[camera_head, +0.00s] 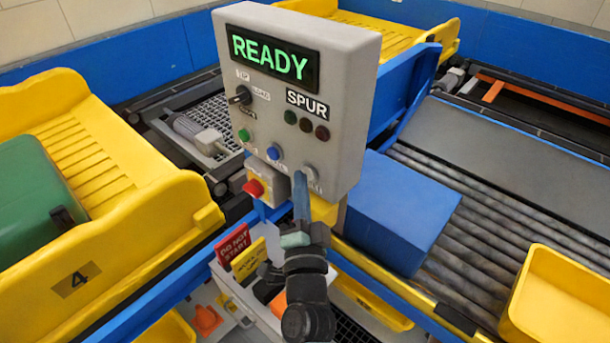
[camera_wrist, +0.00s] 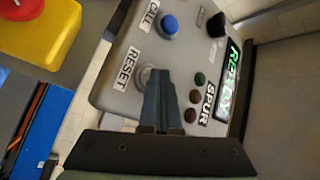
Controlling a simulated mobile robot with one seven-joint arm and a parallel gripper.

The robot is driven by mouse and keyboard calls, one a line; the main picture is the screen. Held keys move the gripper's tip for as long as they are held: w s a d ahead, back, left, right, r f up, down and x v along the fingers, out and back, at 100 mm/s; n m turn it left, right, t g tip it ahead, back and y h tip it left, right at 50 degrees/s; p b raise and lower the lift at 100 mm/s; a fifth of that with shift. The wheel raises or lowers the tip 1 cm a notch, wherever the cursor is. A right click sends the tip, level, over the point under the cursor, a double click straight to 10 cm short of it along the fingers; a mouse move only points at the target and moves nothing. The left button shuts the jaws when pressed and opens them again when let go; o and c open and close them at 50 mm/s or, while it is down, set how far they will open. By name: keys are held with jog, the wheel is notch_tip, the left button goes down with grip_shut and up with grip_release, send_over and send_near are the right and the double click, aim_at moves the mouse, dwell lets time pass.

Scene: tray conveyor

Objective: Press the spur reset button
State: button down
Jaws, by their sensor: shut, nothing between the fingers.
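The grey control box (camera_head: 345,80) labelled SPUR stands in the middle of the head view, with a lit green READY display (camera_head: 272,57). The spur reset button (camera_head: 310,173) is grey-white, at the lower right of its front face. In the wrist view the reset button (camera_wrist: 144,74) shows beside its RESET label (camera_wrist: 128,67), partly hidden by my fingers. My gripper (camera_head: 300,178) is shut and empty. Its fingertips (camera_wrist: 160,80) are at or just in front of the button. I cannot tell whether they touch it.
A blue button (camera_head: 273,152), a green button (camera_head: 244,134) and a black selector knob (camera_head: 241,95) share the panel. A red emergency stop (camera_head: 254,187) sits below. A blue box (camera_head: 400,210) stands on the rollers at right; a yellow tray (camera_head: 150,190) holds a green case.

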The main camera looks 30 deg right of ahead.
dwell(0.4)
jog(key=shift+s+a+p, duration=0.35)
jog(key=shift+a+p, duration=0.45)
jog(key=shift+p, duration=0.05)
jog(key=shift+a, duration=0.1)
jog(key=a+p, duration=0.1)
jog(key=s+a+p, duration=0.1)
jog(key=a, duration=0.1)
jog(key=a+p, duration=0.1)
jog(key=p, duration=0.1)
jog(key=shift+s+a, duration=0.3)
jog(key=shift+s, duration=0.05)
